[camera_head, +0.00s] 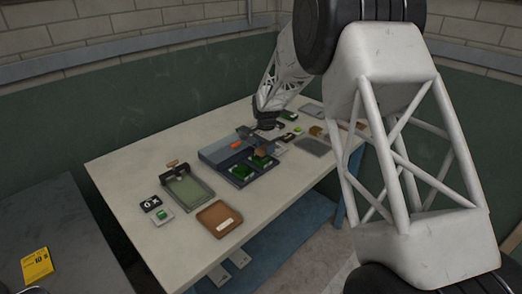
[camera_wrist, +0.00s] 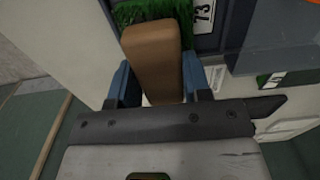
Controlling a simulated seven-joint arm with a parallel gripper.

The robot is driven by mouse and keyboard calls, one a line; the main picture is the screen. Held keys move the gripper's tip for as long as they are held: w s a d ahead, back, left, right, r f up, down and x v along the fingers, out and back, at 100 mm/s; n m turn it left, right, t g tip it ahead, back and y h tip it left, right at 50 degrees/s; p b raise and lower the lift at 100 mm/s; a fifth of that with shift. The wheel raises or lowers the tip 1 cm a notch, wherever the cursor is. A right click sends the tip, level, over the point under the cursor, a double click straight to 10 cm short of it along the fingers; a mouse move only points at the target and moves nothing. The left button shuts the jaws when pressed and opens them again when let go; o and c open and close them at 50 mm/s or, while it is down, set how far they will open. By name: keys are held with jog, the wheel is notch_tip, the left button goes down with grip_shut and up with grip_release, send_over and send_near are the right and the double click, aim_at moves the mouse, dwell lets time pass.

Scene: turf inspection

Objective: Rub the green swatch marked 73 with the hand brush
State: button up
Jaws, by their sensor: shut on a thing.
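My gripper (camera_wrist: 160,84) is shut on the brown wooden block of the hand brush (camera_wrist: 152,55), with a blue finger on each side of it. The green swatch (camera_wrist: 180,12) lies at the top of the wrist view, beside a white label (camera_wrist: 203,14) reading 73. The brush overlaps the swatch's lower edge in the picture; its bristles are hidden, so I cannot tell whether they touch. In the head view the brush (camera_head: 267,146) is over the right part of the dark blue tray (camera_head: 212,156), close to green turf pieces (camera_head: 241,172). Their numbers are unreadable there.
The pale table (camera_head: 120,178) also carries a framed green panel (camera_head: 187,190), a brown tray (camera_head: 219,218) and small labelled pieces at left. More small items and a grey mat (camera_head: 313,147) lie to the right. The table's left end has free room.

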aim_at(261, 151)
jog(key=shift+w+d, duration=0.3)
jog(key=shift+w, duration=0.05)
jog(key=shift+s+d, duration=0.25)
jog(key=shift+s, duration=0.05)
jog(key=shift+s+a, duration=1.5)
jog(key=shift+s, duration=0.1)
jog(key=shift+s+a, duration=0.55)
jog(key=shift+s+a+r, duration=0.1)
jog(key=shift+a+r, duration=0.05)
notch_tip(261, 151, up, 8)
